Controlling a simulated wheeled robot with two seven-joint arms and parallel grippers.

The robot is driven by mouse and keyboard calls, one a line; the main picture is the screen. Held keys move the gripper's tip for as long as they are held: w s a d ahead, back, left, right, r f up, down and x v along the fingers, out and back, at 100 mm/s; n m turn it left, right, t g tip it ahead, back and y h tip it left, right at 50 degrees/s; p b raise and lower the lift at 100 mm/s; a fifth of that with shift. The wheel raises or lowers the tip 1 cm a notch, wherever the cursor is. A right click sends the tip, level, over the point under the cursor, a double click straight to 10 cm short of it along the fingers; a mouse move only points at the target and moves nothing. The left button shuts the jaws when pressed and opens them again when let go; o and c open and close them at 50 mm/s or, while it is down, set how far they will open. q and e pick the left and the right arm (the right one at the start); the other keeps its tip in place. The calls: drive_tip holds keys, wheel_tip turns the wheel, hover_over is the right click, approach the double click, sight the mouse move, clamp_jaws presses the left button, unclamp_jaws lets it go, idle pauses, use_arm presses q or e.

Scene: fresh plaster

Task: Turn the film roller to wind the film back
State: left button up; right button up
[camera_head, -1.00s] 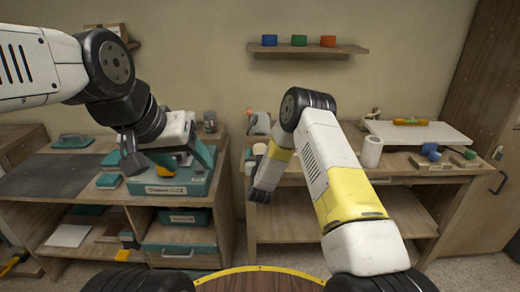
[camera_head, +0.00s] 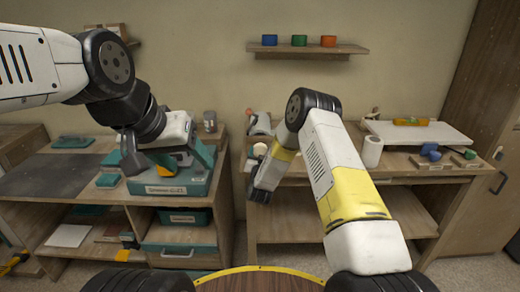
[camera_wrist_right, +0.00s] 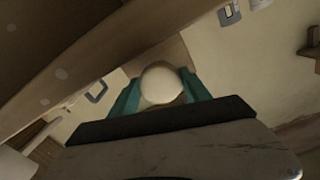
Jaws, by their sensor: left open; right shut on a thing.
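My right gripper (camera_wrist_right: 160,90) has two teal fingers closed around a pale, round, smooth thing (camera_wrist_right: 160,80), which I take to be the end of the film roller. Its far side and any film are hidden. In the head view, my right forearm hangs in front of the left end of the right bench, and its fingers are hidden there.
A white roll (camera_head: 372,152), a white board (camera_head: 418,134) and a yellow level (camera_head: 411,121) lie on the right bench (camera_head: 405,163). A grey tin (camera_head: 210,121) stands behind the left gripper. A wall shelf (camera_head: 307,51) holds three coloured blocks.

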drive_tip(key=m, duration=0.5)
drive_tip(key=shift+m, duration=0.4)
drive_tip(key=m, duration=0.9)
drive_tip(key=shift+r+m, duration=0.1)
drive_tip(key=shift+m, duration=2.8)
drive_tip(key=o, duration=1.4)
drive_tip(key=shift+s, duration=3.95)
drive_tip(key=shift+r, duration=0.1)
